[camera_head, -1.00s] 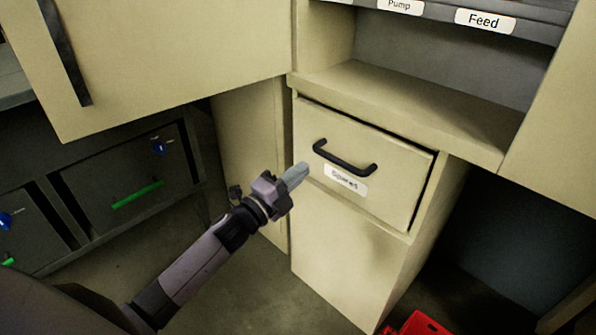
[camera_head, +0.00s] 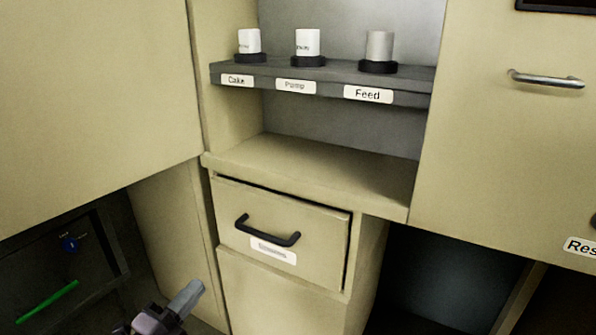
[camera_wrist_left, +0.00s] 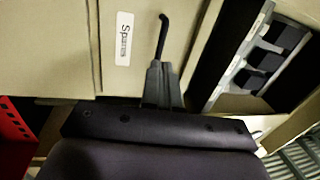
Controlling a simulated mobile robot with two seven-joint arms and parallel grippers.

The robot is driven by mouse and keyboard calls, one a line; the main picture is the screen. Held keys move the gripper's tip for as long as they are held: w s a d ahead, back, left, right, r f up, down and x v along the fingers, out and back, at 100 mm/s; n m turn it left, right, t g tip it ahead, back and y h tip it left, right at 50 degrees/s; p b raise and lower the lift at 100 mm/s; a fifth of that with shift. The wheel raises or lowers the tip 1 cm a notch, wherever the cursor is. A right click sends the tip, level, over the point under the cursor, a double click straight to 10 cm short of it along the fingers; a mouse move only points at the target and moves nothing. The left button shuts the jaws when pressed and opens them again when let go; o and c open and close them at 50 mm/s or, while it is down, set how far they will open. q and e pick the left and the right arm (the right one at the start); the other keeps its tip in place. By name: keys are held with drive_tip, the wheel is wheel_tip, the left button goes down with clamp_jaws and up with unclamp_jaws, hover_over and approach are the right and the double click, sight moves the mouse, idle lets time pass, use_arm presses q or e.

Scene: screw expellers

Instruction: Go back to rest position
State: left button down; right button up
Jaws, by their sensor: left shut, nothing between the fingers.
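My left gripper (camera_head: 188,298) shows at the bottom of the head view, in front of and below the drawer, apart from it. Its fingers are shut with nothing between them; they also show in the left wrist view (camera_wrist_left: 162,82). The cream drawer (camera_head: 320,222) has a black handle (camera_head: 266,232) and a white label, which reads "Spares" in the left wrist view (camera_wrist_left: 124,38). The drawer front looks closed or nearly so, with a dark gap along its top and right edges. My right gripper is not in view.
A grey shelf (camera_head: 330,84) above the drawer holds three cups on black bases, labelled Cake, Pump and Feed. Cream cabinet doors flank it left (camera_head: 90,110) and right (camera_head: 500,150). A dark rack with a green strip (camera_head: 48,301) stands at lower left. A dark recess opens right of the drawer.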

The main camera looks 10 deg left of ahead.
use_arm(q)
drive_tip(key=s+d+f+n+g+y, duration=0.1)
drive_tip(key=s+d+f+n+g, duration=0.3)
drive_tip(key=s+d+n, duration=0.35)
drive_tip(key=s+d+f+n+g+y, duration=0.2)
drive_tip(key=s+d+f+n+g, duration=0.25)
drive_tip(key=s+n, duration=0.55)
drive_tip(key=a+r+p, duration=0.2)
drive_tip(key=r+p, duration=0.5)
drive_tip(key=p, duration=0.4)
drive_tip(key=s+a+r+n+y+p, duration=0.1)
drive_tip(key=a+r+p, duration=0.2)
drive_tip(key=p, duration=0.9)
wheel_tip(320, 180, up, 4)
drive_tip(key=shift+a+f, duration=0.15)
drive_tip(key=shift+a, duration=0.2)
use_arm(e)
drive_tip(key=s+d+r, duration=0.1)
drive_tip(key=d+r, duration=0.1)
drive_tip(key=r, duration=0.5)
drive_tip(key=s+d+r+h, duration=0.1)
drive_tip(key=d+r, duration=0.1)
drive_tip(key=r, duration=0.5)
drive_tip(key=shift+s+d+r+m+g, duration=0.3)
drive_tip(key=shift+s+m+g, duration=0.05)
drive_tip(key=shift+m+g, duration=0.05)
use_arm(q)
drive_tip(key=shift+n, duration=0.25)
